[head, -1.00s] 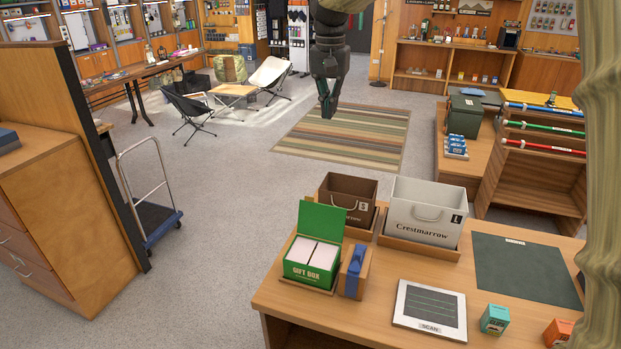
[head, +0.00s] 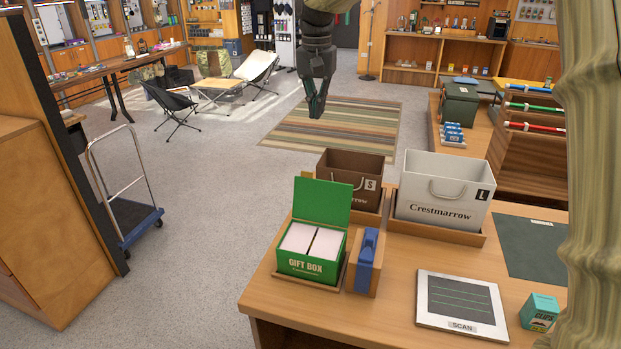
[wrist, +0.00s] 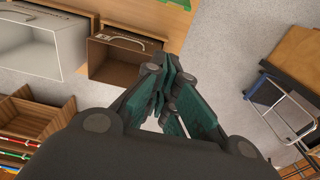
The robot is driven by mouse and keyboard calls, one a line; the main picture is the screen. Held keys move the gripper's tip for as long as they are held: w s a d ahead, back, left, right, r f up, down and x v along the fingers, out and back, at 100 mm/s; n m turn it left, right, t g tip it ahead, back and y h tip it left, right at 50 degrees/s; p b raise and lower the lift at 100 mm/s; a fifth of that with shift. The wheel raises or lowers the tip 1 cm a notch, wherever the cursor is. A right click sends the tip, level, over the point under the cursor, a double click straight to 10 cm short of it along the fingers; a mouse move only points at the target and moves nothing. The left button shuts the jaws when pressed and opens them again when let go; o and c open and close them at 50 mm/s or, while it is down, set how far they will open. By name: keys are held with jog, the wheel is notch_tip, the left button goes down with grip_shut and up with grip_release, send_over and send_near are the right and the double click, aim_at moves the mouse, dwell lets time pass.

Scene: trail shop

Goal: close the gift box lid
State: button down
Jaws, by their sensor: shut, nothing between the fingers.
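The green gift box (head: 310,268) stands on a small wooden tray near the left end of the counter. Its green lid (head: 322,199) stands up at the back, open. Two pale packets (head: 312,240) lie side by side inside. My gripper (head: 316,108) is shut and empty, high above and beyond the box, pointing down. In the wrist view its dark green finger pads (wrist: 166,92) come together. A green edge (wrist: 176,4) shows at the top of the wrist view, but I cannot tell whether it is the lid.
A blue-strapped wooden block (head: 367,263) stands right of the box. A brown bag (head: 350,178) and a white bag (head: 444,188) stand behind on trays. A scan pad (head: 461,303) and a teal carton (head: 539,312) lie to the right. Open floor (head: 215,190) lies left of the counter.

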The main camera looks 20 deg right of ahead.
notch_tip(320, 180, down, 14)
jog(key=s+a, duration=0.2)
jog(key=shift+r, duration=0.2)
dwell(0.7)
jog(key=shift+s+b, duration=0.15)
jog(key=shift+b, duration=0.15)
